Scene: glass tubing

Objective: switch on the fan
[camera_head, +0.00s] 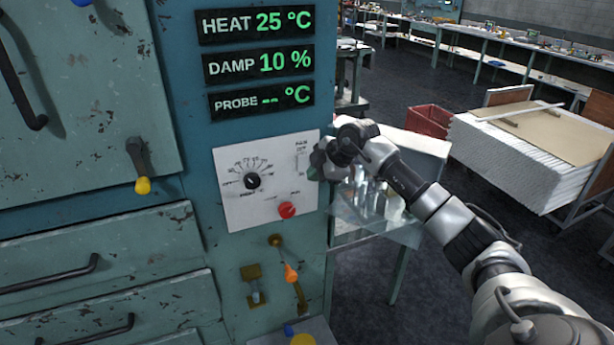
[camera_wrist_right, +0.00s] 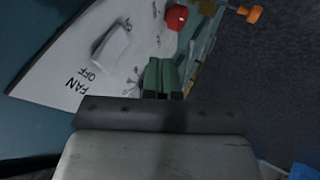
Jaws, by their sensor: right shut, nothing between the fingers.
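The white control panel (camera_head: 232,205) is on the teal cabinet front, with a fan label at its upper right. The fan switch (camera_wrist_right: 112,46) shows in the right wrist view as a pale rocker or lever, with "FAN" and "OFF" printed at one end. I cannot tell which way it is set. My right gripper (camera_head: 318,166) is at the panel's right edge in the head view and partly covers the fan area. Its green fingers (camera_wrist_right: 161,76) are shut and empty, beside the switch. I cannot tell whether they touch the panel. My left gripper is out of view.
A black dial (camera_head: 252,181) and a red knob (camera_head: 286,210) are on the same panel. Below it are an orange-tipped lever (camera_head: 290,273) and a brass fitting (camera_head: 254,284). A glass-laden table stands right of the cabinet. A red crate (camera_head: 429,121) is farther back.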

